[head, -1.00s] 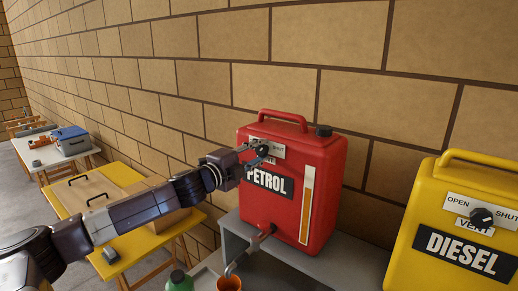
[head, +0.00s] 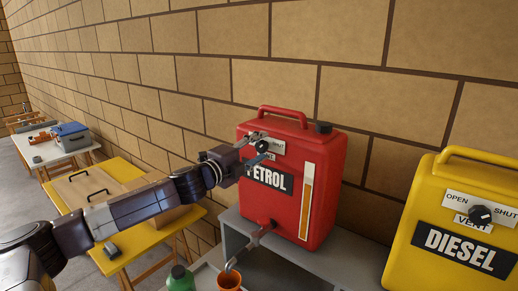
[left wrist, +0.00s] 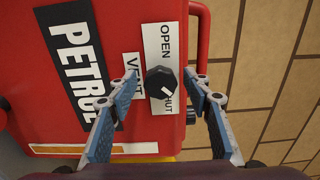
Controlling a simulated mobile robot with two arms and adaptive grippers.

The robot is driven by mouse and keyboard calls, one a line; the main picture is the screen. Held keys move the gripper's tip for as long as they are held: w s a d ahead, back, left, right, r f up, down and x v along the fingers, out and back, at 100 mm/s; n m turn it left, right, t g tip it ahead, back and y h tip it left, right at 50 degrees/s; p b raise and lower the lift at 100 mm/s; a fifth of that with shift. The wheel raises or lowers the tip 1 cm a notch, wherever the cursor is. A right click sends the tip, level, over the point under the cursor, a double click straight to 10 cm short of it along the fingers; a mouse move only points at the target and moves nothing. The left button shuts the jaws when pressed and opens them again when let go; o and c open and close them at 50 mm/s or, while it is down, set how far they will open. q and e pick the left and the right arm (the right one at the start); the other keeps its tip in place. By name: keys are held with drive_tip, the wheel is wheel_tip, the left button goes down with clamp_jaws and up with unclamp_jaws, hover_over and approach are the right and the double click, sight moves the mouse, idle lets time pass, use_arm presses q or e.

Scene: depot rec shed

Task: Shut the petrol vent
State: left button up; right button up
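The red petrol can (head: 285,205) stands on a grey bench against the wall. Its black vent knob (left wrist: 158,82) sits on a white OPEN/SHUT plate (left wrist: 164,42). The knob's white pointer line slants toward the SHUT end of the plate. My left gripper (head: 260,149) is at the knob. In the left wrist view its two blue fingers stand apart, one on either side of the knob, with a visible gap on each side. It is open and holds nothing. In the head view the fingers partly cover the knob and plate. My right gripper is not in view.
A yellow diesel can (head: 402,238) with its own vent knob stands to the right. A yellow table (head: 128,171) stands at left, under my left arm.

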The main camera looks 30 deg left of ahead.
sight(259, 149)
use_arm(q)
drive_tip(key=shift+s+a+f, duration=0.1)
drive_tip(key=shift+s, duration=0.75)
drive_tip(key=shift+s+a+f, duration=0.1)
drive_tip(key=shift+s, duration=0.7)
drive_tip(key=s, duration=0.4)
drive_tip(key=shift+a+r, duration=0.1)
drive_tip(key=shift+s, duration=0.1)
